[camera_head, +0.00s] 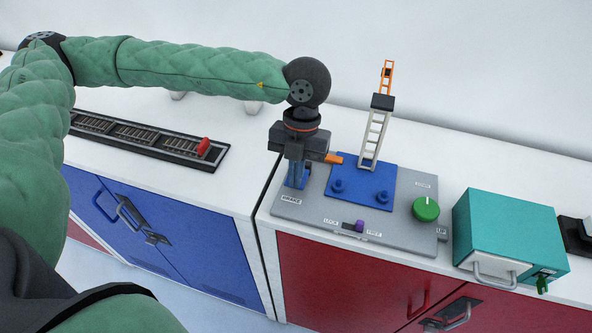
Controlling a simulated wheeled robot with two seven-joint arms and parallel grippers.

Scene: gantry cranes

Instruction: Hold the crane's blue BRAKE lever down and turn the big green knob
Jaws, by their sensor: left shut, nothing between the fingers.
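The crane stands on a grey panel (290,207) with a blue base (371,187) and a white ladder-like mast (374,138) with an orange top. The big green knob (426,209) is at the panel's right, with a white mark on its top. My left gripper (297,168) is shut and points down over the blue BRAKE lever (303,181) at the panel's left, behind the BRAKE label. The gripper largely hides the lever, so I cannot tell whether they touch or how far down the lever is. My right gripper is not in view.
A purple slider (358,226) sits between the LOCK and FREE labels. A teal box (510,235) with a handle stands right of the panel. A track (150,136) with a red end block lies on the left cabinet. An orange piece (334,158) juts beside the gripper.

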